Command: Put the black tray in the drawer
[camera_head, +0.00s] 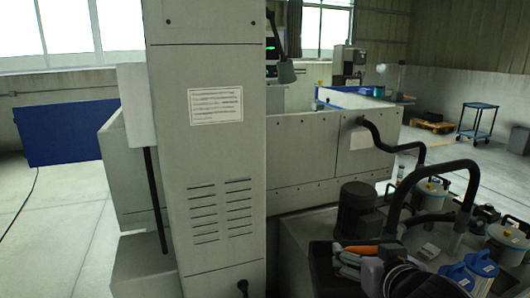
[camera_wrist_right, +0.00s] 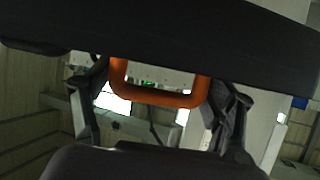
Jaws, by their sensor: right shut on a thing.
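My right gripper (camera_head: 372,266) is low at the right of the head view, with an orange part (camera_head: 358,249) just beside its fingers. In the right wrist view, a broad dark slab, which looks like the black tray (camera_wrist_right: 170,38), crosses the top. An orange loop like a handle (camera_wrist_right: 165,99) hangs below it, between the two fingers of my right gripper (camera_wrist_right: 165,105). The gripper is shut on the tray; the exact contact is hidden. In the head view, a dark flat edge (camera_head: 322,268) beside the gripper may be the tray. I cannot make out a drawer. My left gripper is out of view.
A tall grey machine column (camera_head: 205,150) stands close in front, with a grey panelled tank (camera_head: 310,150) behind it. Black hoses (camera_head: 460,180), a dark motor (camera_head: 357,210) and blue-topped canisters (camera_head: 482,265) crowd the right. Open floor lies at the far left. A blue cart (camera_head: 477,120) stands far right.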

